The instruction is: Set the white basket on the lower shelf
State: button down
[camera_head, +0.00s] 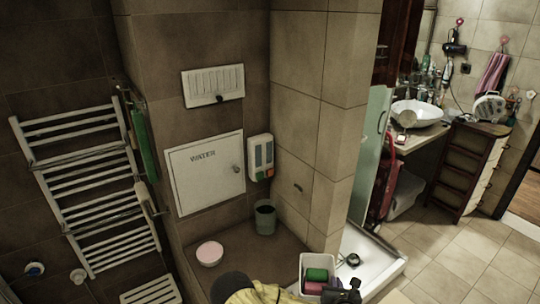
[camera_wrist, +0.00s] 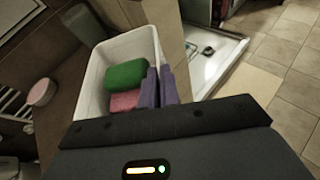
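The white basket (camera_head: 304,267) is at the bottom of the head view, upright or nearly so, with a green sponge (camera_head: 317,274) and a pink one (camera_head: 314,287) inside. In the wrist view the basket (camera_wrist: 97,72) is just ahead of my gripper (camera_wrist: 160,88). One finger is inside the basket and one outside, with the right wall pinched between them. In the head view my gripper (camera_head: 341,292) is at the basket's front right. I cannot tell whether the basket's bottom touches anything. A brown shelf unit (camera_head: 462,165) stands at the right; which shelf is the lower one is unclear.
A brown ledge (camera_head: 240,275) carries a pink bowl (camera_head: 209,254) and a grey-green bin (camera_head: 265,218). A tiled pillar (camera_head: 325,150) and a white shower tray (camera_head: 372,258) are beside the basket. The tiled floor (camera_head: 470,260) at the right is mostly clear.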

notch_tip(320, 180, down, 9)
jog(key=d+y+b, duration=0.1)
jog(key=b, duration=0.9)
jog(key=shift+s+n, duration=0.35)
jog(key=shift+n, duration=0.05)
jog(key=shift+s+d+f, duration=0.1)
